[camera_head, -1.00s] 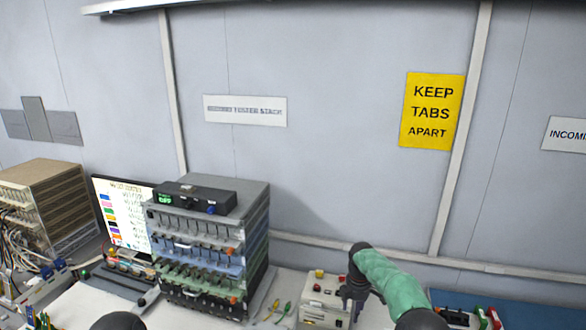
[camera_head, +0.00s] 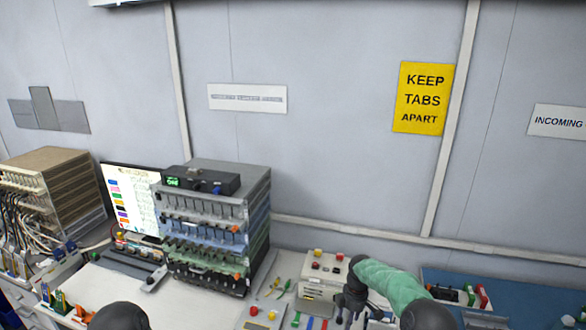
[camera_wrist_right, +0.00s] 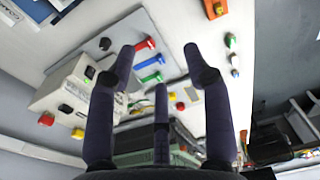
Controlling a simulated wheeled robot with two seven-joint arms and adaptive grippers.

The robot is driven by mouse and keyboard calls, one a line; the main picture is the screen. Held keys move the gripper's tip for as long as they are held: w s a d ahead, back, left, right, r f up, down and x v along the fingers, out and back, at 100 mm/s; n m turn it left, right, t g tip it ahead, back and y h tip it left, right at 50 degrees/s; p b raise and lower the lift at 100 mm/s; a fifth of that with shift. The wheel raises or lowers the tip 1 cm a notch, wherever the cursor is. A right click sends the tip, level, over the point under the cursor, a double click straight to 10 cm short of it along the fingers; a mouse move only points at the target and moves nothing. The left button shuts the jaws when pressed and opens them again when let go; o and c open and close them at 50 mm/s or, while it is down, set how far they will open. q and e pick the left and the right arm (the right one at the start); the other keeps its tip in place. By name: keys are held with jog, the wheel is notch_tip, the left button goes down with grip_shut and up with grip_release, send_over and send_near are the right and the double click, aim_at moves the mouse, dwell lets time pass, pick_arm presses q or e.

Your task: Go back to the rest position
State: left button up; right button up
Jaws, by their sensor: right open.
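My right arm, with its green sleeve, comes in from the lower right of the head view. Its dark gripper (camera_head: 352,303) hangs over the bench, in front of a cream control box (camera_head: 318,283) with coloured buttons. In the right wrist view the dark fingers (camera_wrist_right: 160,60) are spread apart with nothing held between them. Red, green and blue pieces on a grey plate (camera_wrist_right: 118,42) show past the fingers, apart from them. My left gripper is not in view; only a dark rounded part of mine shows at the bottom of the head view.
A tester stack (camera_head: 213,226) with several tiers stands left of the gripper, beside a monitor (camera_head: 133,204). A wired rack (camera_head: 52,190) is at far left. A blue mat (camera_head: 515,291) lies at right. Behind is a wall with a yellow sign (camera_head: 424,97).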

jog(key=s+a+f+m+y, duration=0.15)
jog(key=s+f+m, duration=0.25)
jog(key=s+f, duration=0.4)
jog(key=s+a+f+m+y, duration=0.1)
jog(key=s+a+f+m, duration=0.25)
jog(key=s+f, duration=0.5)
jog(key=s+a+r+m, duration=0.1)
jog(key=s+m, duration=0.5)
jog(key=s, duration=0.7)
jog(key=s+a+r+m, duration=0.15)
jog(key=s+m, duration=0.45)
jog(key=s, duration=0.7)
notch_tip(320, 180, down, 22)
jog(key=w+a+n+b, duration=0.1)
jog(key=w+b, duration=0.1)
jog(key=b, duration=2)
jog(key=shift+w+a+r+y, duration=0.15)
jog(key=shift+w+a+y, duration=0.2)
jog(key=shift+w, duration=0.05)
